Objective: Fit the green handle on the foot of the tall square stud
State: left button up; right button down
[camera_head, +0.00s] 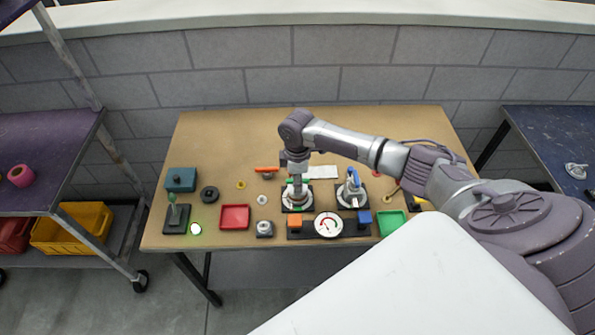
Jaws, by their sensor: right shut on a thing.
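My right gripper (297,178) comes down from above onto the left of two round pale fittings (297,203) on square dark plates. It is shut on what looks like the green handle (290,181), of which only small green bits show at the fingers. The gripper hides most of the handle and the middle of this fitting, so I cannot tell whether handle and stud touch. No tall square stud can be made out clearly there. The right fitting (353,196) carries a blue handle (354,177). My left gripper is not in view.
A dial gauge (328,225) on a dark base with orange (295,222) and blue blocks stands in front. Red (235,216) and green trays (390,222), a dark stand with a green-tipped post (175,218) and a teal box (181,179) lie around. The table's back is clear.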

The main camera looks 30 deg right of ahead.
jog(key=shift+c, duration=2.1)
grip_release()
notch_tip(320, 180, up, 8)
jog(key=p, duration=0.8)
jog(key=shift+f, duration=0.25)
jog(key=shift+f, duration=0.1)
